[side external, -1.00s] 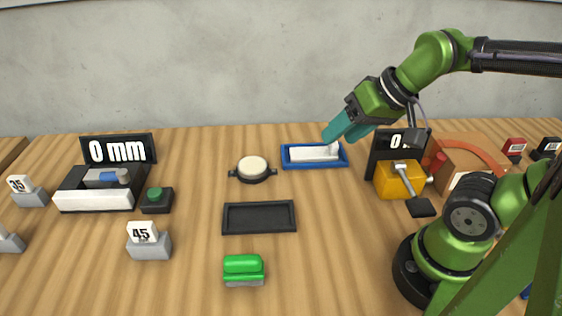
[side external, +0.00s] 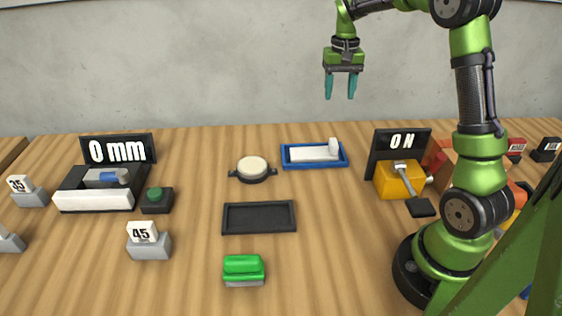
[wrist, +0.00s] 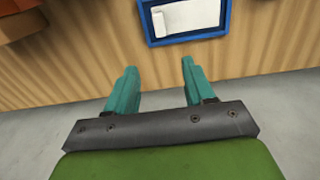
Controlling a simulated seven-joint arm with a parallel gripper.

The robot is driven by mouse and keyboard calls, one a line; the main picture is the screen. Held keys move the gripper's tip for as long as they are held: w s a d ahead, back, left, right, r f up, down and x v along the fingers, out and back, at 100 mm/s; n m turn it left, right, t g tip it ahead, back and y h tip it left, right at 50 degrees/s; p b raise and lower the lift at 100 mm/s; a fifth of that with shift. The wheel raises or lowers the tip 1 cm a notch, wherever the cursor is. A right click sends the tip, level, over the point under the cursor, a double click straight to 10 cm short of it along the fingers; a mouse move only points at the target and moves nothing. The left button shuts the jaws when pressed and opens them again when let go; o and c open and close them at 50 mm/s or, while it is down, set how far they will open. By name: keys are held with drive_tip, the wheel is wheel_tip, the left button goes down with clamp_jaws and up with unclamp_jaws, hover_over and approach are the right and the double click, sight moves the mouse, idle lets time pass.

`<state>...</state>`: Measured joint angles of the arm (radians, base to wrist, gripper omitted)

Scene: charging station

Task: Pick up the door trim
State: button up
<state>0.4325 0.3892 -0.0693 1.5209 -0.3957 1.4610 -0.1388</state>
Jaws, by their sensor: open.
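A flat white piece (side external: 310,153) with a small upright block at its right end lies in a blue-rimmed tray (side external: 316,165) at the back of the table. It is probably the door trim, but no label confirms this. My gripper (side external: 340,97) is high above the table, near the wall, pointing down. Its teal fingers are apart with nothing between them. In the wrist view the gripper (wrist: 158,63) is open, and the tray (wrist: 187,38) with the white piece (wrist: 190,15) shows beyond the fingertips, cut off by the top edge.
A black ON sign (side external: 386,143) and a yellow lever box (side external: 393,182) stand right of the tray. A round cream-topped part (side external: 252,169) is to its left. A black empty tray (side external: 259,231) and a green block (side external: 243,264) are nearer. The air around my gripper is clear.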

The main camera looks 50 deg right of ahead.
sight(333, 139)
wheel_tip(333, 139, down, 16)
drive_tip(key=shift+a+f, duration=0.15)
drive_tip(key=shift+f, duration=0.05)
idle(0.4)
clamp_jaws()
drive_tip(key=shift+r, duration=0.1)
